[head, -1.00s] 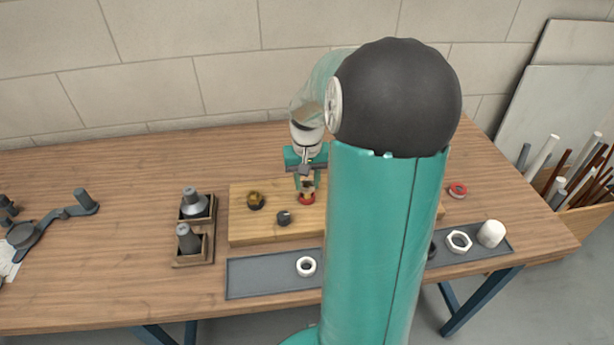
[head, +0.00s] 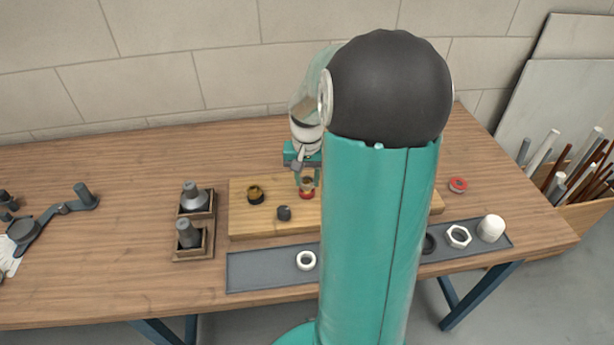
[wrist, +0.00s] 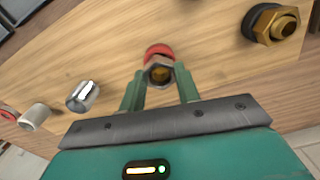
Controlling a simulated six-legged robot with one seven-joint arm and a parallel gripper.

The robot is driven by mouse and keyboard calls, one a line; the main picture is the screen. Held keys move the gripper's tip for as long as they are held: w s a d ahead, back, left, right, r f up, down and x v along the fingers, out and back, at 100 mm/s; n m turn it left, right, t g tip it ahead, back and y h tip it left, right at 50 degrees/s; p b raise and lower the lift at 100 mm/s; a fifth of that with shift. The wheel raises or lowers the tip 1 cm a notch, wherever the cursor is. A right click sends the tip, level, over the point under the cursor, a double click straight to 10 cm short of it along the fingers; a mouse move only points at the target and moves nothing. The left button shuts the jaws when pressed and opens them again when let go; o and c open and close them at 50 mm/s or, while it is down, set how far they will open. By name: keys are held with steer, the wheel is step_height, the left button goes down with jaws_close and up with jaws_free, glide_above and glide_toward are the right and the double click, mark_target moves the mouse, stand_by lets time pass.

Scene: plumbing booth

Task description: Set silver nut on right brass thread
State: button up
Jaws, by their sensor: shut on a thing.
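The silver nut (wrist: 159,73) is a grey hexagonal ring held between my fingertips in the wrist view. A brass thread (wrist: 161,73) shows through its opening, with a red ring (wrist: 158,50) beside it at the thread's base. The nut appears lined up over or around the thread; how far down it sits I cannot tell. My gripper (wrist: 159,90) is shut on the nut. In the head view my gripper (head: 307,180) is at this brass thread on the wooden board (head: 240,227), partly blocked by my arm.
A brass fitting with a dark nut (head: 256,194) and a dark cap (head: 284,213) are to the left. A silver cylinder (wrist: 82,97) shows in the wrist view. A grey tray (head: 262,270) in front holds white nuts (head: 306,260). My arm hides the board's middle right.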

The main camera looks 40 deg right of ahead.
steer(key=m, duration=0.3)
steer(key=shift+m, duration=0.4)
steer(key=o, duration=1.1)
steer(key=shift+f, duration=0.1)
steer(key=shift+o, duration=0.2)
steer(key=o, duration=0.7)
steer(key=shift+r, duration=2.55)
